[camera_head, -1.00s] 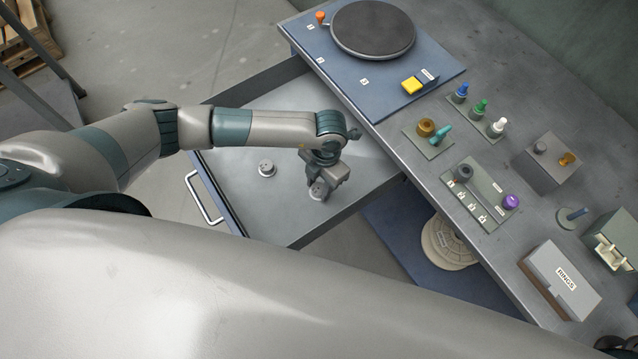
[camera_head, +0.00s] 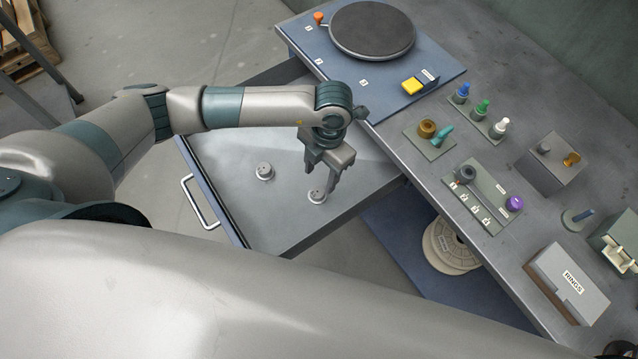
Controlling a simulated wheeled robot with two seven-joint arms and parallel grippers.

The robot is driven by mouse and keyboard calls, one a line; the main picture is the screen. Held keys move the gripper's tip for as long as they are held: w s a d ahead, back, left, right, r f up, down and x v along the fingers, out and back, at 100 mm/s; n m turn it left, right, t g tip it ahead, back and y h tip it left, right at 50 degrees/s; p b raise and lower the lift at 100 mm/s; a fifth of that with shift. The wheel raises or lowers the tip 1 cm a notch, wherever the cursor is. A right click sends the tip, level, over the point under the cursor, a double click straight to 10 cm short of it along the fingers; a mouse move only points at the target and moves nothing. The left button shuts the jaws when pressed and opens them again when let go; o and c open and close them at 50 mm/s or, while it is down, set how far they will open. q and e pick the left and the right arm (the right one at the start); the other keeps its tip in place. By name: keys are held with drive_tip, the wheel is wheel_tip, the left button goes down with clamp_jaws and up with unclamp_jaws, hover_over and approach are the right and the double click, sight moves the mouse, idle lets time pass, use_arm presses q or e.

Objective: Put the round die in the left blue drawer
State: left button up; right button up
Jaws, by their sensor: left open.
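The left blue drawer (camera_head: 285,232) is pulled out from the workbench, with a grey inside and a blue front with a handle. Two small round grey metal pieces lie in it. One round die (camera_head: 264,172) is left of my gripper, and the other round die (camera_head: 317,197) is right below it. I cannot tell which one the task means. My left gripper (camera_head: 321,186) is open above the drawer floor, its fingers pointing down close to the right piece. My right gripper is not in view.
A pale spool (camera_head: 450,247) stands below the bench. The drawer's front part is clear.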

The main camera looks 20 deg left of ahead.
use_arm(q)
drive_tip(key=shift+w+d+r+b, duration=0.15)
drive_tip(key=shift+r+b, duration=0.15)
drive_tip(key=shift+r, duration=0.9)
drive_tip(key=shift+w+r+b, duration=0.1)
drive_tip(key=shift+r+b, duration=0.15)
drive_tip(key=shift+r, duration=0.95)
